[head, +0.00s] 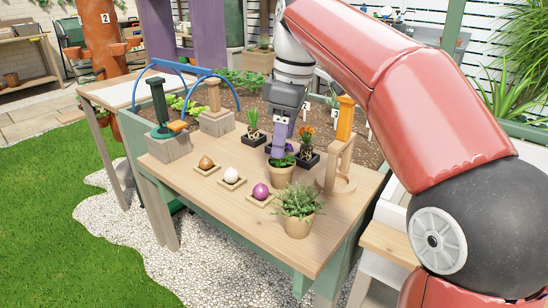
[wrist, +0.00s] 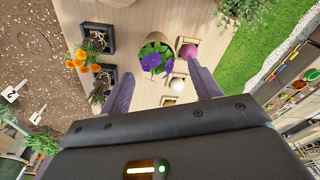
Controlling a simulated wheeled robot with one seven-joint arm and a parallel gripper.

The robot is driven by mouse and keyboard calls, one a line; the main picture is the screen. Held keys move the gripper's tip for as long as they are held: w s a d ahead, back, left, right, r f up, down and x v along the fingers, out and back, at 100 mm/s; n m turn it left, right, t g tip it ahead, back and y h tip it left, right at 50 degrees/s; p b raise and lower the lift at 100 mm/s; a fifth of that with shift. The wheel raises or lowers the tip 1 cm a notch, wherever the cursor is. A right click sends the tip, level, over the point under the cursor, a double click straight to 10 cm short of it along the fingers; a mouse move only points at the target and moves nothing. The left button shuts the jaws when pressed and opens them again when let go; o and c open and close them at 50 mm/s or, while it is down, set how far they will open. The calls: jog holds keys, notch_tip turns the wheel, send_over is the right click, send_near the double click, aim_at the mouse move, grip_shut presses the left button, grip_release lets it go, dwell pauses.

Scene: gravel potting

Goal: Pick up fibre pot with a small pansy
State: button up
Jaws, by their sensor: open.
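The fibre pot (head: 280,174) with the small purple pansy stands upright on the wooden table. In the wrist view the pot (wrist: 150,40) shows from above, with purple flowers (wrist: 157,62) over its near side. My gripper (head: 281,147) is directly above the pansy in the head view, pointing down and hiding part of the plant. In the wrist view its two fingers (wrist: 160,76) are spread apart with nothing between them, and the pot lies just beyond their tips. I cannot tell whether a finger touches the leaves.
Black trays with plants (head: 308,158) stand close behind the pot. A wooden stand (head: 335,172) is at its right, a grey-green potted plant (head: 298,210) in front. The front left tabletop is clear.

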aim_at(282, 161)
jog(key=f, duration=0.2)
jog(key=f+b, duration=0.1)
jog(key=f, duration=0.4)
jog(key=shift+w+a+f+b, duration=0.25)
jog(key=shift+w+f+b, duration=0.05)
jog(key=shift+b, duration=0.05)
jog(key=shift+c, duration=0.4)
jog(key=c, duration=0.7)
